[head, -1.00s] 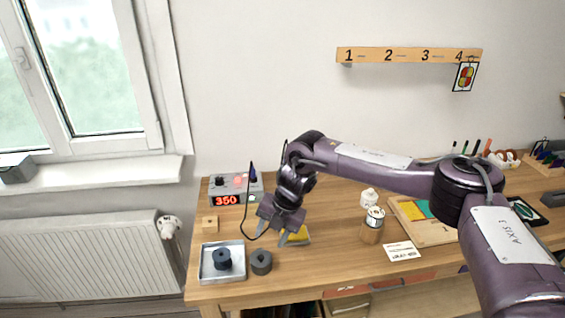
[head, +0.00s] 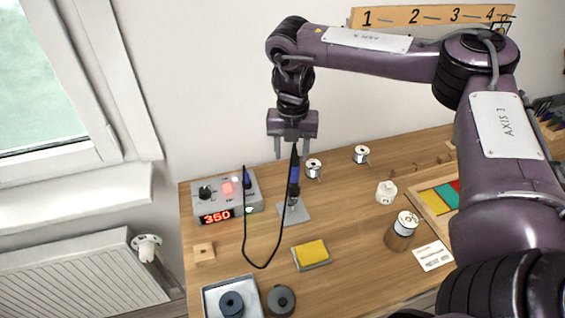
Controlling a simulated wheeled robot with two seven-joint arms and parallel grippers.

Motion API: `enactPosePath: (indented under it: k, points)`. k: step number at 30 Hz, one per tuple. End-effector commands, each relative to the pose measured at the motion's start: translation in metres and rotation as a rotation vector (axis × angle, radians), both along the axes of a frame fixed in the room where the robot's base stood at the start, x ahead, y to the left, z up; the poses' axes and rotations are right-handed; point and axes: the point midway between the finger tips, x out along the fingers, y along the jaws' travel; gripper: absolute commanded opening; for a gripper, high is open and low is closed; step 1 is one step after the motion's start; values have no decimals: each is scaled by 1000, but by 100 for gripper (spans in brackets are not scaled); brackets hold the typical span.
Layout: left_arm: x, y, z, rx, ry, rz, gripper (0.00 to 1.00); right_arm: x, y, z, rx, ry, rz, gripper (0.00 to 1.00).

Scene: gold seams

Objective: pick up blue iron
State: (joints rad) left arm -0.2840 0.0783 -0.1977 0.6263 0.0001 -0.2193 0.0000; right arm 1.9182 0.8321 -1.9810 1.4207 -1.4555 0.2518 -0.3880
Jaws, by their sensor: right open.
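The blue iron (head: 294,175) stands upright in its stand (head: 294,212), a grey metal base on the desk. It has a blue grip and a dark upper end, and its black cord loops down to the desk and back to the soldering station (head: 228,198). My right gripper (head: 292,152) points down directly above the iron. Its jaws are open, with one finger on each side of the iron's dark top in this view. I cannot tell whether they touch it. My left gripper is not in view.
A yellow sponge (head: 312,251) lies in front of the stand. A grey tray (head: 208,304) with a dark spool and a dark ring (head: 281,300) are near the front edge. Solder reels (head: 313,168) stand behind right. A brown jar (head: 401,231) stands further right.

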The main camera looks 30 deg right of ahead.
Motion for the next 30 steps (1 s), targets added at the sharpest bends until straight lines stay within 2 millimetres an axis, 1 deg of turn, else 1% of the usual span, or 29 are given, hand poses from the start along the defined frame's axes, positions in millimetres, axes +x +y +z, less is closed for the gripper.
enactPosePath:
  k: [2, 7, 10, 14, 15, 18, 22, 27, 30]
  points:
    - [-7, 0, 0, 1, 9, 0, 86, -2, -2, -4, -3, 5, -1, 48]
    - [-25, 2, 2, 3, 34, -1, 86, -3, -2, -23, -3, 7, -1, 48]
    - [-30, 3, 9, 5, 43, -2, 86, -4, -4, -32, -5, 7, -2, 48]
    - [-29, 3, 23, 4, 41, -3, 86, -6, -6, -51, -6, 8, -1, 48]
    - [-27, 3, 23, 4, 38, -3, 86, -6, -6, -58, -4, 7, 0, 48]
    - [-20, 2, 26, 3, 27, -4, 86, -5, -6, -70, -3, 5, -1, 48]
    - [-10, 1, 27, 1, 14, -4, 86, -5, -6, -77, -3, 3, -1, 48]
    - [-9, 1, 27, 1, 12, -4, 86, -5, -6, -77, -2, 3, -1, 48]
    - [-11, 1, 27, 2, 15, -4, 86, -5, -6, -77, -2, 2, -1, 35]
